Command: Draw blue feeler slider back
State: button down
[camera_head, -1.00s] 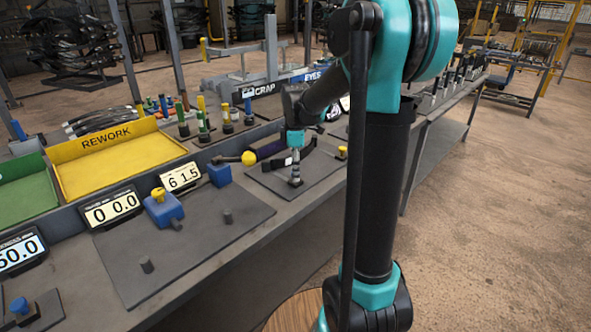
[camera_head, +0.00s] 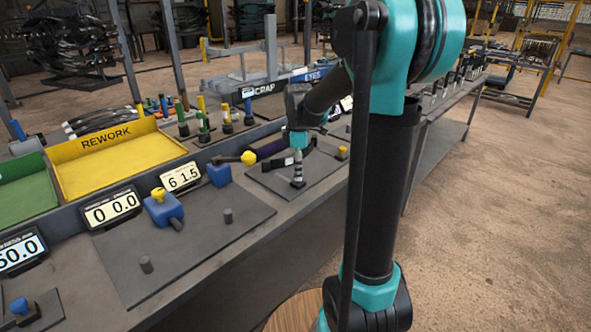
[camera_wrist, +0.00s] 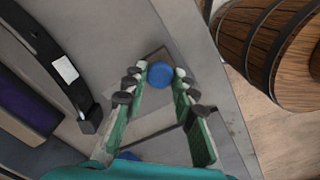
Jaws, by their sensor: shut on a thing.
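The blue feeler slider shows as a round blue knob (camera_wrist: 160,75) between my fingertips in the wrist view, above a small plate. My gripper (camera_wrist: 158,86) is shut on it, with green fingers and dark pads on both sides. In the head view my gripper (camera_head: 297,170) points down over a dark plate (camera_head: 262,178) on the bench. The blue knob is hidden there by the fingers. A black curved bar (camera_head: 268,165) with a white label lies just beyond the gripper; it also shows in the wrist view (camera_wrist: 52,50).
A yellow knob (camera_head: 249,158) and a small yellow-topped post (camera_head: 341,153) stand close by. A blue block with a yellow knob (camera_head: 163,207) sits on the plate to the left. A yellow REWORK tray (camera_head: 120,163) is further left. A wooden barrel (camera_wrist: 270,45) stands beyond the bench edge.

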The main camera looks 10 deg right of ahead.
jog(key=shift+s+d, duration=0.2)
jog(key=shift+s, duration=0.05)
jog(key=c, duration=1.2)
grip_release()
notch_tip(320, 180, up, 12)
jog(key=shift+s, duration=0.1)
jog(key=s+d+f+m+t, duration=0.2)
jog(key=s+f+m+t, duration=0.2)
jog(key=s+f+m, duration=1.2)
jog(key=s+f, duration=0.4)
jog(key=f, duration=0.1)
jog(key=shift+s+d+f, duration=0.15)
jog(key=shift+d+f, duration=0.2)
jog(key=shift+d, duration=0.05)
